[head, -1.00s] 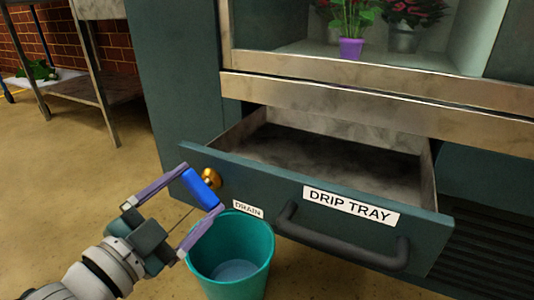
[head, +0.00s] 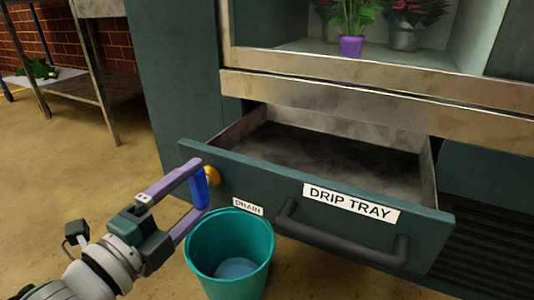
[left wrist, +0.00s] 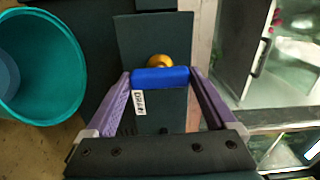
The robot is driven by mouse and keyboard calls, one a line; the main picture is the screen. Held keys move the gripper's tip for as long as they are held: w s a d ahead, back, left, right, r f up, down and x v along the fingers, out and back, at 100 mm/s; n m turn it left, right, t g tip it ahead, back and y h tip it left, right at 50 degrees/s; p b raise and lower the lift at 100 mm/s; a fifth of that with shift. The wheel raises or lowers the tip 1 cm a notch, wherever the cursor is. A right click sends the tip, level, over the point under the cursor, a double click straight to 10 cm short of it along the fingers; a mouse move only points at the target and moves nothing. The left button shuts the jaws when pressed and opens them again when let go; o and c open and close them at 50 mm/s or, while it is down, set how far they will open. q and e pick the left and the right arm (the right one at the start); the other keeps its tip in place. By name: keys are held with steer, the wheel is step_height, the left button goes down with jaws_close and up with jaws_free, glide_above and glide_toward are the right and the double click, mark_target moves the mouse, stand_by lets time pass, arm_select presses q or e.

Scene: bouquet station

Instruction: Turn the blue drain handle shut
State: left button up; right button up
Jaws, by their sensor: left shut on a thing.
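The blue drain handle (head: 201,188) sits in front of a brass fitting (head: 213,176) on the left part of the drip tray drawer's front. It stands nearly upright in the head view. In the left wrist view the blue handle (left wrist: 160,77) lies across between the two fingers, with the brass fitting (left wrist: 159,61) behind it. My left gripper (head: 199,190) is shut on the handle, one finger at each end. My right gripper is in neither view.
A teal bucket (head: 202,252) with liquid in it stands below the drain label (head: 247,207). The drip tray drawer (head: 270,192) is pulled out, its dark handle (head: 340,238) at the right. Open floor lies to the left.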

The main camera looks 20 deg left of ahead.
arm_select(q)
steer(key=shift+m, duration=0.4)
steer(key=o, duration=1.1)
steer(key=shift+c, duration=0.2)
steer(key=shift+s, duration=0.3)
steer(key=s+p, duration=0.3)
steer(key=s, duration=0.6)
steer(key=shift+s+a, duration=0.15)
steer(key=shift+a, duration=0.25)
